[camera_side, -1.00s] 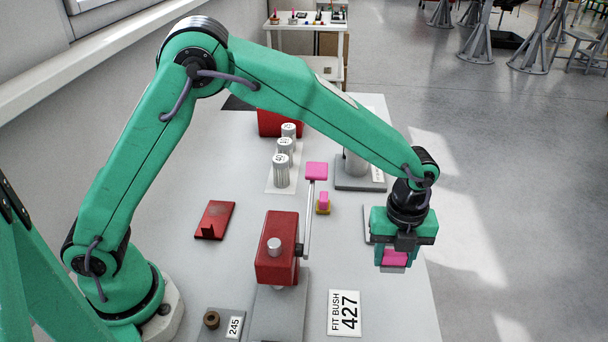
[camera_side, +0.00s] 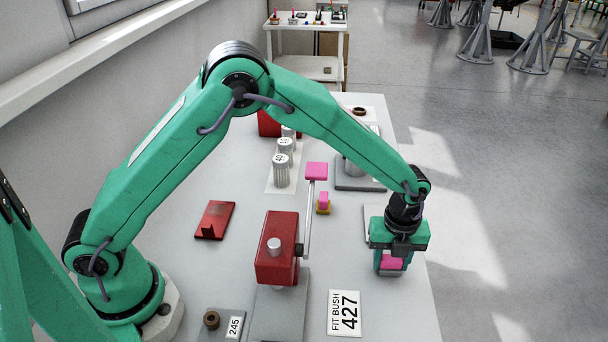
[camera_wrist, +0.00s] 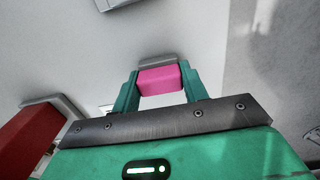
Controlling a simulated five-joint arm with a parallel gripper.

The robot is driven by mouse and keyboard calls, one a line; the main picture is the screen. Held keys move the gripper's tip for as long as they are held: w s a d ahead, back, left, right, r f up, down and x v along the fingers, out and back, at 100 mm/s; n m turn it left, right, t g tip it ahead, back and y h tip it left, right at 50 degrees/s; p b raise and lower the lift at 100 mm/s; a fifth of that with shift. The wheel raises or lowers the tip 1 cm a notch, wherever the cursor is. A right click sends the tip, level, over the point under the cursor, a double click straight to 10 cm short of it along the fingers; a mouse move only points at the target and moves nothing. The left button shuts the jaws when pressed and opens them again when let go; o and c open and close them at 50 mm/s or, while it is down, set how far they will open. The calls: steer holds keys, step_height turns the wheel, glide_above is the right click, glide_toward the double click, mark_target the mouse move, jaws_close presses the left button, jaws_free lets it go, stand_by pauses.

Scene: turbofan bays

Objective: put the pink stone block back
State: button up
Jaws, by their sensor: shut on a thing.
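A pink block (camera_side: 391,261) is held between the fingers of my gripper (camera_side: 391,266) at the right side of the bench in the side view. My gripper is shut on it and points downward. In the wrist view the pink block (camera_wrist: 158,80) sits between the two green fingers, with a grey piece (camera_wrist: 157,60) along its far edge. I cannot tell whether the block touches the bench. Its sides are partly hidden by the fingers.
A red fixture (camera_side: 277,248) with a metal lever and pink top pad (camera_side: 316,170) stands left of my gripper. A small pink piece (camera_side: 324,197) sits on a yellow base. Grey cylinders (camera_side: 281,172) stand behind. A label card (camera_side: 345,313) lies in front.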

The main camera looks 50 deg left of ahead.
steer(key=shift+f, duration=0.25)
steer(key=o, duration=1)
steer(key=shift+c, duration=0.2)
steer(key=shift+r, duration=0.15)
step_height(320, 180, up, 12)
stand_by(0.5)
